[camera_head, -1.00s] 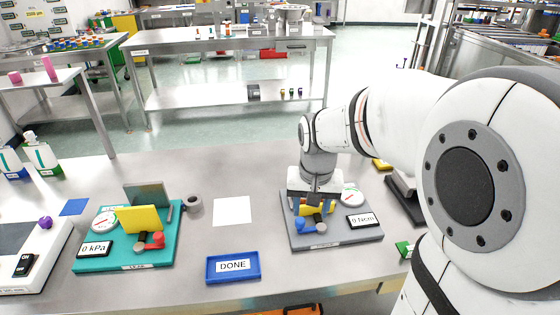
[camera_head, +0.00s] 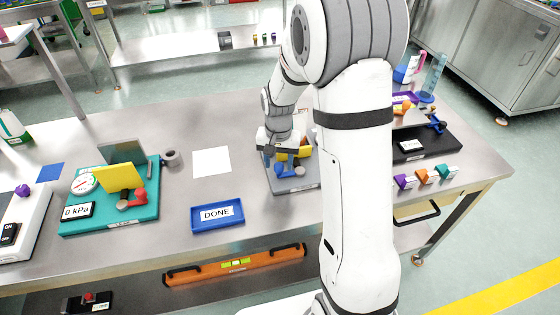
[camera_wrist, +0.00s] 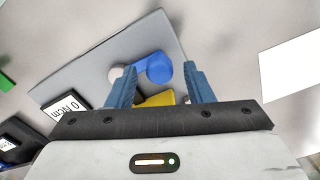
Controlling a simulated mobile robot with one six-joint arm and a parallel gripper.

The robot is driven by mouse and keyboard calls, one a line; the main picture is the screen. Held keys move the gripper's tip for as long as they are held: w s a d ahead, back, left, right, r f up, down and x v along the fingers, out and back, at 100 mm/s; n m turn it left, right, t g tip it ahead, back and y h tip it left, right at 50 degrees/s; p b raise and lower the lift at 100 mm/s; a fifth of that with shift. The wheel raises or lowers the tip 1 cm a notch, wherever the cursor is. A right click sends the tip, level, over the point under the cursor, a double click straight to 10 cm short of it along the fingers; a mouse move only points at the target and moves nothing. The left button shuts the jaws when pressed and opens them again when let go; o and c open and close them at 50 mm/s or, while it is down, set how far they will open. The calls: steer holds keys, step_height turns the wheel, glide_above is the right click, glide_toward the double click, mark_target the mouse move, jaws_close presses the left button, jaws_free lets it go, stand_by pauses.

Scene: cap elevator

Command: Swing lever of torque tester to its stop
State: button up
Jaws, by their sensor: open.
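The torque tester (camera_head: 284,185) is a grey base plate, partly hidden by my arm in the head view. In the wrist view its plate (camera_wrist: 95,70) carries a "0 Ncm" display (camera_wrist: 65,106), a blue lever (camera_wrist: 158,67), a round grey knob (camera_wrist: 117,72) and a yellow part (camera_wrist: 158,99). My gripper (camera_head: 279,158) is over the tester, pointing down. In the wrist view its two blue fingers (camera_wrist: 159,72) are apart, with the blue lever showing between and beyond their tips. I cannot tell whether a finger touches it.
A teal leak tester (camera_head: 148,208) with a "0 kPa" display stands to the left. A blue DONE tray (camera_head: 240,222) lies at the front, with a white sheet (camera_head: 211,162) behind it. A black tester (camera_head: 440,146) and several coloured pieces are on the right. The table between is clear.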

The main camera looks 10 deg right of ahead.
steer(key=shift+f, duration=0.25)
jaws_close()
stand_by(0.4)
steer(key=shift+d, duration=0.1)
